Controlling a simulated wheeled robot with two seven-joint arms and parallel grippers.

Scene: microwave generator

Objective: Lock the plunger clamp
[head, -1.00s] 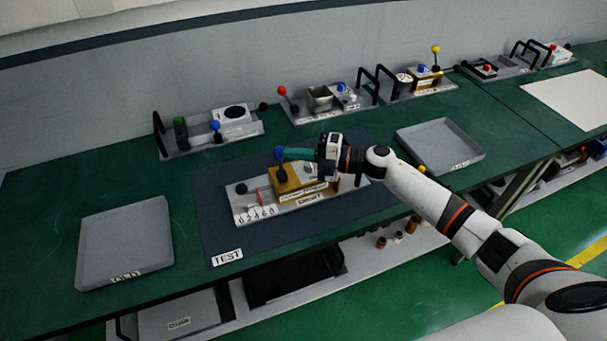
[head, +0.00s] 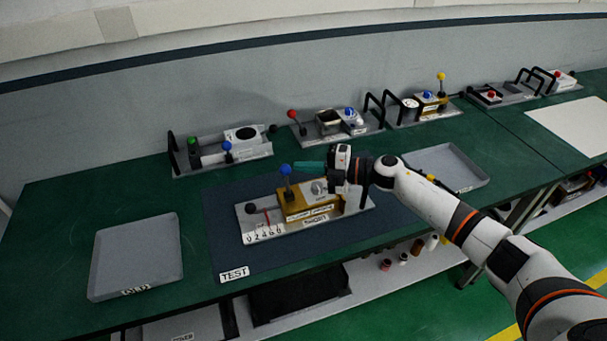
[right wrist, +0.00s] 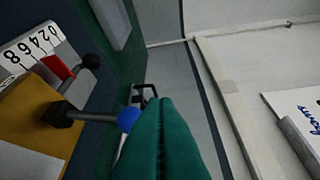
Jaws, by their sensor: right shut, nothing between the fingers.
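The clamp fixture is a yellow block (head: 296,204) on a grey base plate (head: 358,207), lying on the dark TEST mat. A lever with a blue ball knob (head: 285,170) stands upright from the block; the ball also shows in the right wrist view (right wrist: 128,120). A black knob (right wrist: 90,61), a red marker (right wrist: 57,67) and a number scale (right wrist: 30,50) are at the plate's left end. My right gripper (head: 298,165) has its green fingers shut and empty, just right of the blue ball. Whether they touch it I cannot tell. My left gripper is out of view.
An empty grey tray (head: 135,262) is at the left. Another tray (head: 450,165) is behind my right arm. Other fixtures with levers, such as the green-knobbed one (head: 225,160), line the back wall. The mat's left part (head: 222,215) is clear.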

